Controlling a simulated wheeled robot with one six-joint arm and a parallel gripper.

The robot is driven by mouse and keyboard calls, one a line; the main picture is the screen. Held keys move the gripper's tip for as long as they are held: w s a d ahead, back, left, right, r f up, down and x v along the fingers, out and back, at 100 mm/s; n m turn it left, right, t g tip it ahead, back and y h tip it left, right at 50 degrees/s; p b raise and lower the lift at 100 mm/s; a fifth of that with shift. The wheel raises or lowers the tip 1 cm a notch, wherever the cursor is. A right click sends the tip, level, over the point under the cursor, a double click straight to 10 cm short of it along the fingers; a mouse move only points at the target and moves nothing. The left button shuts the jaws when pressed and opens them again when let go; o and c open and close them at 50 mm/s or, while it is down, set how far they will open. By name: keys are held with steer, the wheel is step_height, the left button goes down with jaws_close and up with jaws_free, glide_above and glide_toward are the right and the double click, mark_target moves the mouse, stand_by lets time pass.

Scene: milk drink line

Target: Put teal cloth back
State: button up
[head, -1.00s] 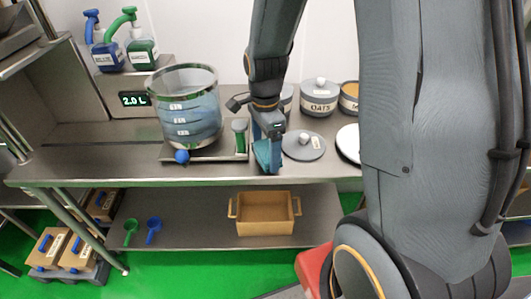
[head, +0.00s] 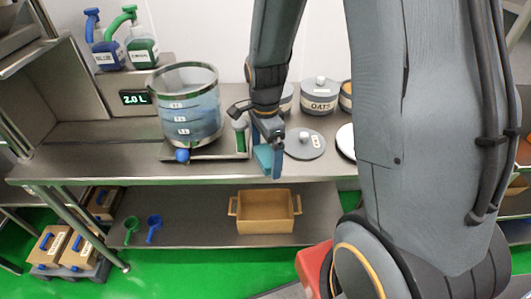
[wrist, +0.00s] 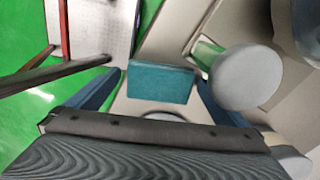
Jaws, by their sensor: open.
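The teal cloth (wrist: 160,82) is a flat rectangular piece between the two blue fingers of my gripper (wrist: 157,95) in the wrist view, with a gap on each side. In the head view the cloth (head: 263,156) shows at the front edge of the steel bench (head: 100,165), beside my gripper (head: 270,160). My gripper points down and is open. Part of the cloth is hidden by a finger, and I cannot tell whether it touches the bench.
A clear measuring vessel (head: 188,105) and a green-handled item (head: 240,138) stand left of my gripper. A grey lid (head: 305,146) lies to its right, with the OATS pot (head: 319,97) behind. A tan crate (head: 265,228) is on the lower shelf.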

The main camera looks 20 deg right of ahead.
mark_target(266, 154)
step_height(266, 154, up, 12)
steer(key=b, duration=0.2)
steer(key=shift+r, duration=0.15)
stand_by(0.7)
